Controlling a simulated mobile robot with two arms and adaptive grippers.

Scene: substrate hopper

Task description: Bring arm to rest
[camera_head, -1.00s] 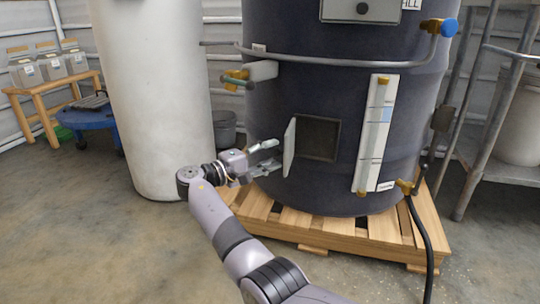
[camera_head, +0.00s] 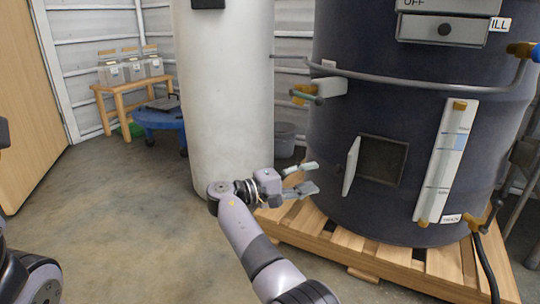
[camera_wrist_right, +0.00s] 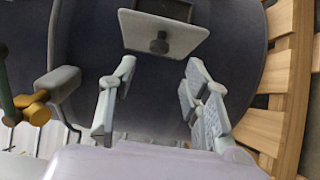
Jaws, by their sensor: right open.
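My right gripper (camera_head: 305,178) is open and empty in the middle of the head view. Its fingers point right, toward the dark hopper (camera_head: 350,118), and stop short of the small white hatch door (camera_head: 351,166). The hatch door stands open beside a dark square opening (camera_head: 382,160). In the right wrist view the two fingers (camera_wrist_right: 160,95) are spread wide with nothing between them. The hatch door (camera_wrist_right: 165,33) with its dark knob shows beyond the fingertips. Part of my left arm shows at the left edge of the head view; its gripper is out of frame.
The hopper stands on a wooden pallet (camera_head: 365,250). A yellow-handled valve (camera_head: 305,94) sticks out above the gripper. A white cylinder (camera_head: 228,100) stands behind my right forearm. A blue wheeled dolly (camera_head: 158,118) and a wooden bench (camera_head: 130,88) are at the back left. Floor at left is clear.

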